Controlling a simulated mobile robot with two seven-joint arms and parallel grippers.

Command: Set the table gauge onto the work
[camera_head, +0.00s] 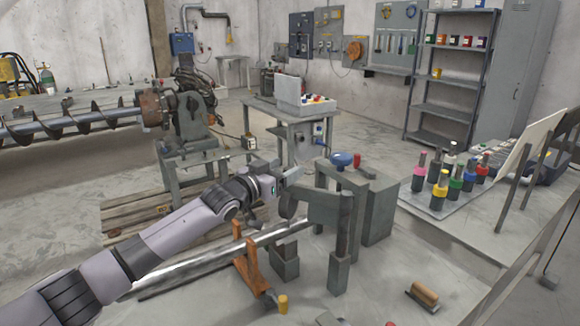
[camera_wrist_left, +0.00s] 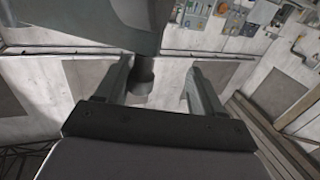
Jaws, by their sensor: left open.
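I take the grey swing-arm piece (camera_head: 325,207) on an upright post, at the middle of the bench, to be the table gauge; its identity is not certain. A rounded grey part (camera_head: 287,204) hangs at its left end. My left gripper (camera_head: 280,193) is open at that end. In the left wrist view, a short round stub (camera_wrist_left: 143,78) under a grey block (camera_wrist_left: 97,46) sits between the open fingers (camera_wrist_left: 158,85), nearer the left one; contact cannot be told. The work appears to be the shiny steel shaft (camera_head: 215,262) lying below my left arm. My right gripper is not in view.
An orange stand (camera_head: 248,262) and a grey block (camera_head: 284,262) stand by the shaft. A grey box with a blue knob (camera_head: 341,159) is behind the swing arm. A wooden-handled tool (camera_head: 424,294) lies front right. Colour-ringed holders (camera_head: 440,190) stand at right.

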